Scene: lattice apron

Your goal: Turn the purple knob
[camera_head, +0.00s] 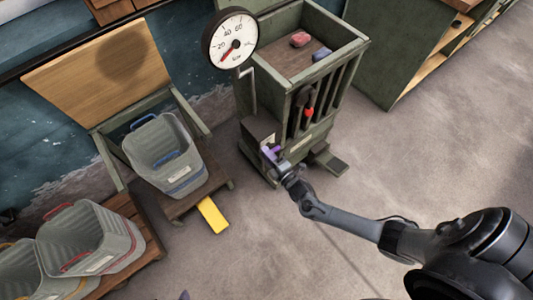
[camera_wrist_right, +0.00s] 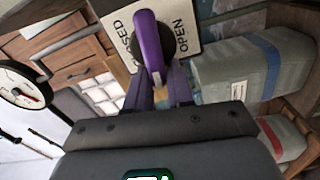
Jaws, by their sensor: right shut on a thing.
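The purple knob (camera_wrist_right: 148,40) is a long lever-like handle on a dark round hub. It lies in front of a pale plate (camera_wrist_right: 187,14) marked CLOSED and OPEN, and its free end lies between the two words in the right wrist view. My right gripper (camera_wrist_right: 160,84) is shut on the knob at its lower end. In the head view the purple knob (camera_head: 270,153) shows small at the lower front of a green cabinet-like machine (camera_head: 318,140), with my right gripper (camera_head: 282,166) at it and partly hiding it. My left gripper is not in view.
A round dial gauge (camera_head: 231,39) stands above the machine's left side. The machine's top tray (camera_head: 298,66) holds a red and a blue item. Grey crates (camera_head: 160,160) stand on wooden platforms at left, near a yellow pedal-like piece (camera_head: 213,214). The floor at right is clear.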

